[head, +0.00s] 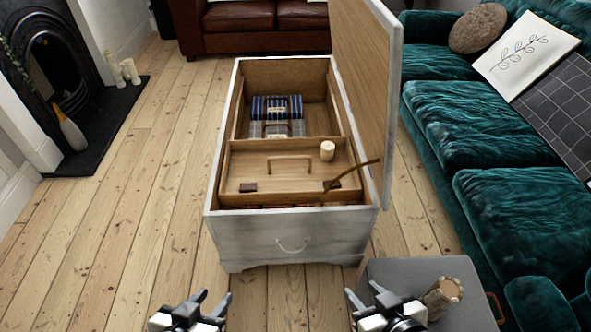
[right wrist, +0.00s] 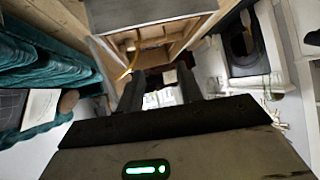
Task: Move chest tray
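The wooden chest tray (head: 262,180) sits inside the near half of an open white chest (head: 285,232). It has a wooden handle (head: 289,160) across its middle. A cream candle (head: 327,150), two small dark blocks and a thin curved brown stick (head: 352,174) are in or on it. My left gripper (head: 210,297) is open and empty, low in front of the chest's near left corner. My right gripper (head: 362,293) is open and empty, in front of the near right corner. In the right wrist view, its two fingers (right wrist: 160,88) are apart with nothing between them.
The raised lid (head: 362,75) stands along the chest's right side. Folded plaid cloths (head: 276,115) lie in the far half. A teal sofa (head: 490,140) is right; bare floor (head: 150,200) lies left.

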